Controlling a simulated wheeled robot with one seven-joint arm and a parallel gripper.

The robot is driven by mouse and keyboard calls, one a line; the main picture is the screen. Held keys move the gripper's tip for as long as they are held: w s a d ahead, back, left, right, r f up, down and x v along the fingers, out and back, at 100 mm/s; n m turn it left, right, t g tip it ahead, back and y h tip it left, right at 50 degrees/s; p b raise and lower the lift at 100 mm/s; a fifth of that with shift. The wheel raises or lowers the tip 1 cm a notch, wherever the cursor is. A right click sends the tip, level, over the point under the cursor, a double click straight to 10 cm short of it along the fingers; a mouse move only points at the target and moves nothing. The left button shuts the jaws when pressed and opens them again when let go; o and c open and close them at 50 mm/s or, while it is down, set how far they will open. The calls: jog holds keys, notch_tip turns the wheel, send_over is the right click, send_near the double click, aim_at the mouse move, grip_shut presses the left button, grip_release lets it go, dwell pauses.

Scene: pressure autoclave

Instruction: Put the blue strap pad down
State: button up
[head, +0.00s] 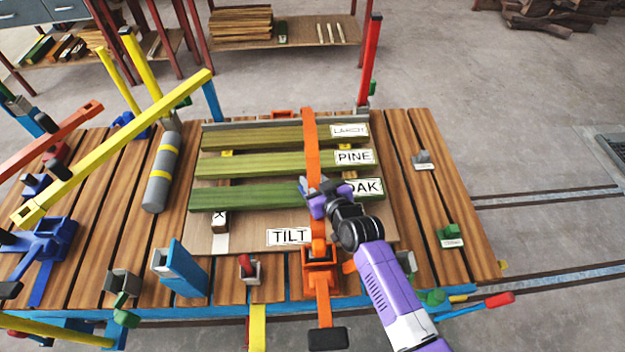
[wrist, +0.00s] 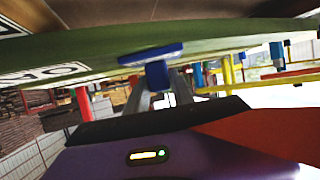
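The blue strap pad (wrist: 150,54) shows in the wrist view as a flat blue plate with a short block below it. My gripper (wrist: 160,88) has its grey fingers on either side of that block, shut on it. The plate lies close against the face of a green board (wrist: 220,42); I cannot tell whether they touch. In the head view my gripper (head: 308,187) is over the OAK board (head: 250,194), beside the orange strap (head: 312,150). The pad is mostly hidden by my gripper there.
An orange clamp (head: 320,265) stands at the front. A grey cylinder (head: 161,175) and yellow bar (head: 120,140) are at left.

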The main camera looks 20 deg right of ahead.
jog(key=o, duration=0.3)
jog(key=shift+r, duration=0.1)
jog(key=shift+r+p, duration=0.25)
jog(key=shift+p, duration=0.05)
jog(key=v, duration=1.2)
jog(key=shift+f, duration=0.2)
jog(key=shift+s, duration=0.1)
